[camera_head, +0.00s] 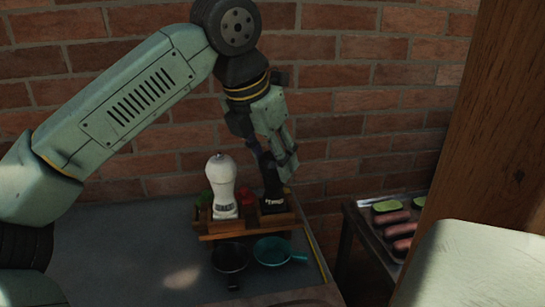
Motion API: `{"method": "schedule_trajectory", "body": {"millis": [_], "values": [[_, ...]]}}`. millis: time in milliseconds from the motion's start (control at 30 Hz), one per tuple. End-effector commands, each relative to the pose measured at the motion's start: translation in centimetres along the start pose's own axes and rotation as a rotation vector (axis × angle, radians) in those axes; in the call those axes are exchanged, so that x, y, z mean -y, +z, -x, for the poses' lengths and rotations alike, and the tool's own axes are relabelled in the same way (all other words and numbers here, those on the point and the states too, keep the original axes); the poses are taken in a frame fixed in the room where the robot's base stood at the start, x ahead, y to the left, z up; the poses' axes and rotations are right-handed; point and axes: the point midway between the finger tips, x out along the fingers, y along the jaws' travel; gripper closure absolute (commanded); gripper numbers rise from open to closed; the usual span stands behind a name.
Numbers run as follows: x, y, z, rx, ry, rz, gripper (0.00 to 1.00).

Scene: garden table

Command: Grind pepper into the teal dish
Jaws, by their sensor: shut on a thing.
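A black pepper mill (272,189) with a pale label stands upright at the right end of a wooden rack (247,236) on the grey table. My gripper (279,167) reaches down from above and is shut on the upper part of the mill. The fingers hide some of the mill's top. The mill's base appears to be still in the rack. The teal dish (271,250), a small shallow pan with a handle pointing right, sits on the table in front of the rack, just below the mill in the picture.
A white mill (221,187) stands in the rack left of the pepper mill, with red and green items behind. A black pan (230,258) is left of the teal dish. A grill tray (378,228) and wooden post (483,120) stand right. The table's left part (130,245) is clear.

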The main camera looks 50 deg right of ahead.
Motion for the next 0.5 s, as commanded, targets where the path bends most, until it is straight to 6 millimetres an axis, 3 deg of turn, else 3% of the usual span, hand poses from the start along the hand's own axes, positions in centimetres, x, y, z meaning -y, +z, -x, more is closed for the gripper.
{"method": "schedule_trajectory", "body": {"millis": [300,333,500], "values": [[-0.05,-0.01,0.01,0.000,-0.003,-0.011,0.84],[-0.04,-0.01,0.01,0.000,-0.003,-0.011,0.54],[-0.03,-0.01,0.00,0.000,-0.003,-0.010,0.43]]}}
